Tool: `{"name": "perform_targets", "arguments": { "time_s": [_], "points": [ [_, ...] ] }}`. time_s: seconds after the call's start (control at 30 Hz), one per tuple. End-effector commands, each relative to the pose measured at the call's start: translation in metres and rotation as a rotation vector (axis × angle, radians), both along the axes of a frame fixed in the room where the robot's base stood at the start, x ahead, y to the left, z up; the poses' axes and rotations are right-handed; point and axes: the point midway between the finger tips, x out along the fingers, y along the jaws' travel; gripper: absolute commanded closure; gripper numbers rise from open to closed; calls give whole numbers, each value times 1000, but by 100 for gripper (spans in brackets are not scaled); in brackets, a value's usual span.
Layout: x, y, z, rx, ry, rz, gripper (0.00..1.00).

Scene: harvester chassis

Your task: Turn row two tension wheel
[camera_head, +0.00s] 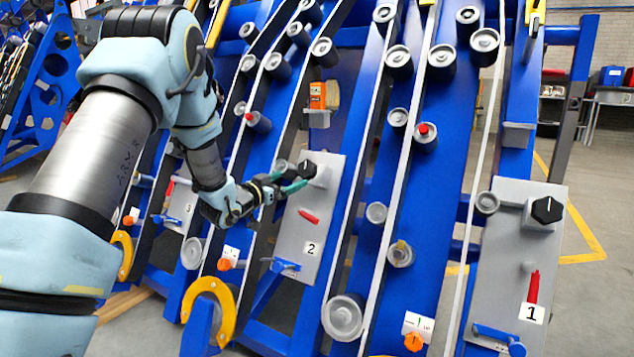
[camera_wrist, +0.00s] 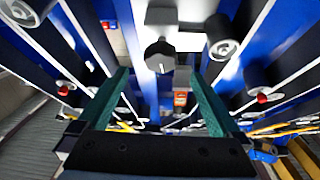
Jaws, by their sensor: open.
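The row two panel (camera_head: 293,245) is a grey plate labelled "2" on the blue chassis. Its tension wheel (camera_head: 307,169) is a dark faceted knob near the top of the plate. It also shows in the wrist view (camera_wrist: 160,57) with a white mark on its face. My gripper (camera_head: 291,181) is at the wheel, with its green fingers pointing at it. In the wrist view my gripper (camera_wrist: 157,76) is open, and the wheel appears between and just beyond the fingertips. I cannot tell whether either finger touches it.
A red lever (camera_head: 309,216) is on the row two plate below the wheel. The row one panel (camera_head: 505,255) with a similar black wheel (camera_head: 546,210) stands at right. The row three panel (camera_head: 181,208) is partly behind my arm. Rollers and pale belts run closely around the plates.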

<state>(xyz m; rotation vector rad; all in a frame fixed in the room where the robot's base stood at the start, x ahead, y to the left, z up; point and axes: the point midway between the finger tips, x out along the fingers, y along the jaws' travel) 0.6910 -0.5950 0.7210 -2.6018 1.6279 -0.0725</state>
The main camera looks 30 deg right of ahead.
Motion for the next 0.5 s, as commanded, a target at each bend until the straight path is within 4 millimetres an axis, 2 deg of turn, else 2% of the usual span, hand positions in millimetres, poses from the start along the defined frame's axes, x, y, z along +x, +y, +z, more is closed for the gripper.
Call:
{"name": "perform_targets", "arguments": {
  "time_s": [0.5],
  "points": [
    [38, -76, 0, 3, -1, 2, 0]
  ]
}}
